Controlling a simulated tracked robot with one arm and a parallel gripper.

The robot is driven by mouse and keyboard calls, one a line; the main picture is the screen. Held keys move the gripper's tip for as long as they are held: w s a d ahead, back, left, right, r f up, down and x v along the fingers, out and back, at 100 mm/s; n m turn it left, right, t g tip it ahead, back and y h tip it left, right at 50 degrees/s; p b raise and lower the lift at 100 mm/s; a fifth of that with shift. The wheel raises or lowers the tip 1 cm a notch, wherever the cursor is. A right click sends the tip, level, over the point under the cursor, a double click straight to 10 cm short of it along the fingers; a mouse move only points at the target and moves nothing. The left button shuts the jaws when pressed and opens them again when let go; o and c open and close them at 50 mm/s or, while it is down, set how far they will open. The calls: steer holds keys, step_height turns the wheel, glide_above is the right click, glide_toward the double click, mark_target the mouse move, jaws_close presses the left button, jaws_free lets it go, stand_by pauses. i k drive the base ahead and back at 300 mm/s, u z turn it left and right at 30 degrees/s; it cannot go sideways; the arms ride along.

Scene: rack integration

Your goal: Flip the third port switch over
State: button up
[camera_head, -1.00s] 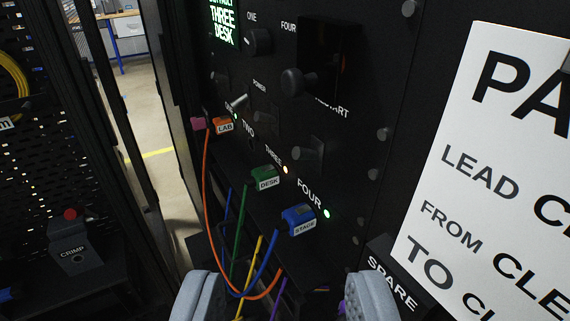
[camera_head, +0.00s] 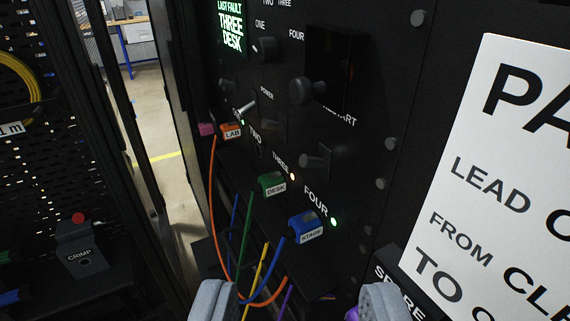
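The dark panel (camera_head: 390,95) carries a slanting row of power switches. The third port switch seems to be the dark lever (camera_head: 272,125) above the THREE label (camera_head: 280,163); its position is too dark to tell. A larger grey lever (camera_head: 317,160) is above FOUR, and a pale lever (camera_head: 248,108) stands at the upper left.
A blue STAGE plug (camera_head: 306,228) and orange LAB plug (camera_head: 231,131) with hanging cables (camera_head: 262,260) are below the switches. A round knob (camera_head: 302,91) juts out above. A white sign (camera_head: 490,190) is at right. The screen (camera_head: 231,27) reads "LAST FAULT THREE DESK".

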mark_target(266, 124)
steer(key=u, duration=1.15)
steer(key=k, duration=0.95)
steer(key=z, duration=0.8)
steer(key=i, duration=1)
steer(key=u, duration=0.05)
